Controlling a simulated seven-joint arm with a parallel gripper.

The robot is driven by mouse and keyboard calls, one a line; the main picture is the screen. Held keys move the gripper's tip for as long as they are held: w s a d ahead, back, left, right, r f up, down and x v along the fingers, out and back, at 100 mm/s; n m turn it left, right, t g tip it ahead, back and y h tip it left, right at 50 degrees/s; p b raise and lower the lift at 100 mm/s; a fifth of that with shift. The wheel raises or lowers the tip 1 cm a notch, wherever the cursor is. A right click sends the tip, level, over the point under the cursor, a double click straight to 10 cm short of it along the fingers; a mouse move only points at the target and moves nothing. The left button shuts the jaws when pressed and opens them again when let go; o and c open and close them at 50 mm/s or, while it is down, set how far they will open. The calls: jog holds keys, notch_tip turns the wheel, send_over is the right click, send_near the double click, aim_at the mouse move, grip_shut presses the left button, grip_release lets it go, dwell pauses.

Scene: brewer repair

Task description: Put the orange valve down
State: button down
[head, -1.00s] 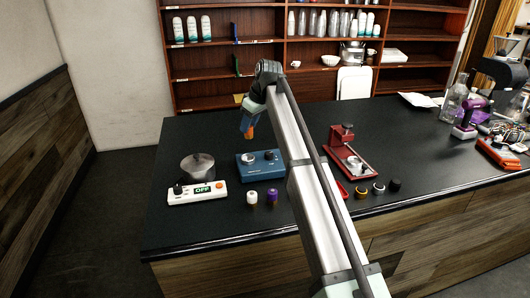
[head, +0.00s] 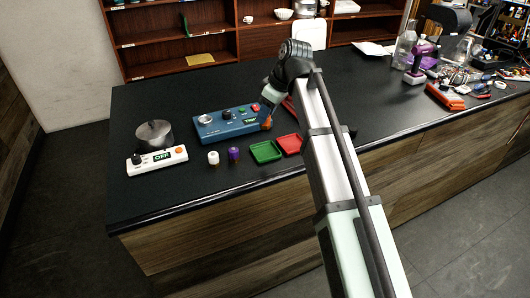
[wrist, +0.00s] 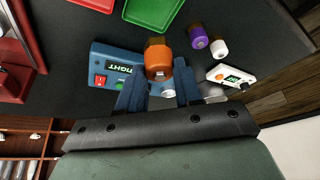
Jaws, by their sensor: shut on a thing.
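My gripper (head: 269,108) is shut on the orange valve (head: 267,124), which hangs below the fingertips near the right end of the blue tester box (head: 212,128). In the wrist view the orange valve (wrist: 158,58) sits between the blue fingers of my gripper (wrist: 158,90), with the blue box (wrist: 102,58) behind it. The valve looks held above the counter. A white valve (head: 213,158) and a purple valve (head: 234,154) stand on the counter in front of the box. A green tray (head: 265,152) and a red tray (head: 290,144) lie to their right.
A white switch unit (head: 140,164) reading OFF and a metal pot (head: 155,135) stand at the left. A red stand (wrist: 14,55) shows at the left of the wrist view. Tools and bottles fill the far right. The black counter (head: 160,100) is bare behind the box.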

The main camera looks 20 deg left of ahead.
jog(key=shift+f, duration=5)
jog(key=shift+f, duration=0.1)
jog(key=c, duration=0.8)
grip_release()
jog(key=shift+o, duration=0.2)
jog(key=v, duration=1.2)
jog(key=shift+a, duration=0.1)
